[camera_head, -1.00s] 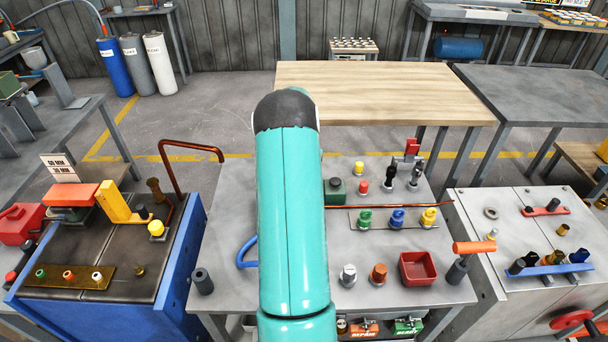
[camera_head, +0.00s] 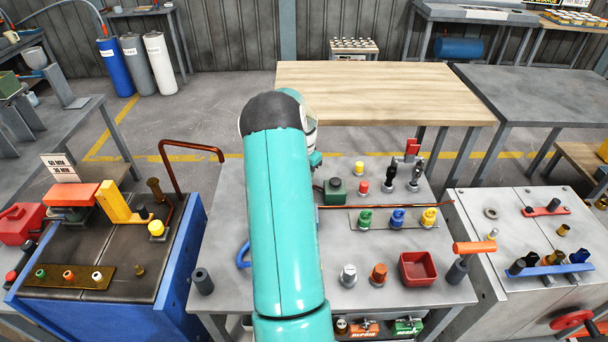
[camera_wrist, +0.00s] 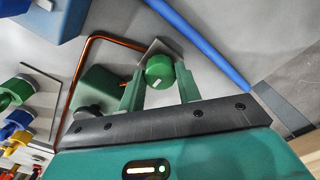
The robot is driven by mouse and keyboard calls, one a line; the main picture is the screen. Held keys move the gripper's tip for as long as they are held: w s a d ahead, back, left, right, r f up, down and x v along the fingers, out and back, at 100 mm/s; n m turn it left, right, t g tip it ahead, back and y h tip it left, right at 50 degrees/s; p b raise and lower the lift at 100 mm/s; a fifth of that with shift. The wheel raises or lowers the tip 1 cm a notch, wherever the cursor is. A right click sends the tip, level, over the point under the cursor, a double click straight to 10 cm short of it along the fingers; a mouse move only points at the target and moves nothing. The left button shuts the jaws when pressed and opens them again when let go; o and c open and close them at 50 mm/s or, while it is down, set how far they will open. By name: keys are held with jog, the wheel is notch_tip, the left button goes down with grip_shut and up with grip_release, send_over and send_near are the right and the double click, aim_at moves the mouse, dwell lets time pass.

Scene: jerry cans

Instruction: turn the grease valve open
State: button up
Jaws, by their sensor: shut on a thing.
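A round green knob (camera_wrist: 160,72) with a small white mark, which I take to be the grease valve, sits in front of a grey square plate (camera_wrist: 148,49) in the wrist view. My gripper (camera_wrist: 158,69) has its two green fingers on either side of the knob and is shut on it. A copper pipe (camera_wrist: 93,62) and a green box (camera_wrist: 99,88) lie to the left of it. The box also shows in the head view (camera_head: 335,191), but my arm hides the knob and my gripper there.
In the head view, green (camera_head: 365,219), blue (camera_head: 398,218) and yellow (camera_head: 429,217) valves stand on a plate right of my arm. A red bin (camera_head: 418,269) is at the bench's front right. A blue pipe (camera_wrist: 200,45) runs close by the knob in the wrist view.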

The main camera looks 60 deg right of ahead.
jog(key=o, duration=1)
jog(key=shift+c, duration=0.2)
jog(key=shift+r, duration=0.15)
notch_tip(320, 180, up, 14)
jog(key=shift+f, duration=0.2)
jog(key=shift+w, duration=0.1)
